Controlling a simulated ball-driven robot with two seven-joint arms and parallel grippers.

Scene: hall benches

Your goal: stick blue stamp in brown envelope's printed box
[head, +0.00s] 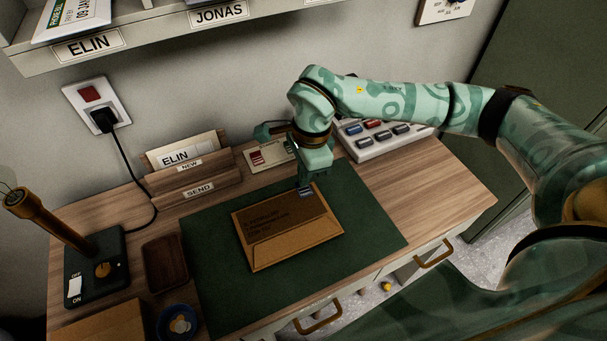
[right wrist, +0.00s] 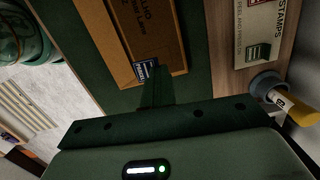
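The brown envelope (head: 290,252) lies on the green desk mat, with lines of dark print; it also shows in the right wrist view (right wrist: 116,45). My right gripper (head: 305,184) is over the envelope's far right corner. Its fingers look shut on the small blue stamp (head: 306,191), which shows at the fingertips in the right wrist view (right wrist: 146,71). The stamp lies over the envelope's corner; I cannot tell whether it touches the paper. The printed box cannot be made out, probably hidden by stamp and fingers. My left gripper is not in view.
A stamp card (head: 255,157) lies behind the mat (head: 215,286). A wooden letter holder (head: 195,184) stands to its left. A grey box with coloured buttons (head: 366,151) is at the back right. A switch base with upright handle (head: 95,268), brown tray (head: 165,262) and blue bowl (head: 163,328) are at left.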

